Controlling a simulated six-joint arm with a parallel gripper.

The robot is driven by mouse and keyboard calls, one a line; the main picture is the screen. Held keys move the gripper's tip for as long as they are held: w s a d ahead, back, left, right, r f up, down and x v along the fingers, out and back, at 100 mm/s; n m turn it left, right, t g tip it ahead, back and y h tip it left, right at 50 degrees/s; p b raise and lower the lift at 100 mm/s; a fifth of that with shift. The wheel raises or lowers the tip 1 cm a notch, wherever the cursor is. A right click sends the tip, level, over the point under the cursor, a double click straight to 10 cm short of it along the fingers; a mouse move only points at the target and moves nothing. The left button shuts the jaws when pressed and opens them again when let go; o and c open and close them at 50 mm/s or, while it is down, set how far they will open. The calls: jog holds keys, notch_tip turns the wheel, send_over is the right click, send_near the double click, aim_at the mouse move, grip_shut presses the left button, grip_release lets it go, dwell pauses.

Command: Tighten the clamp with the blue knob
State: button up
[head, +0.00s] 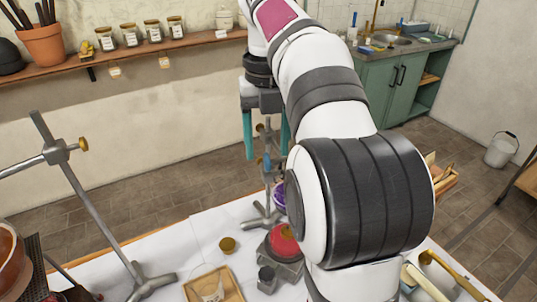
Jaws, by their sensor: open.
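My gripper (267,150) hangs open above the table, with one teal finger on each side of a thin upright stand (268,190). A small blue knob (267,161) shows on this stand, low between the fingertips. A second stand (95,210) at left bears a grey clamp (57,153) with a yellow knob (82,144). My arm hides the area right of the upright stand.
A red rounded thing (285,240) on a grey block and a purple thing (280,193) stand close by the upright stand.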

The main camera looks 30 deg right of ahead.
jog(key=shift+r, duration=0.75)
jog(key=shift+c, duration=0.3)
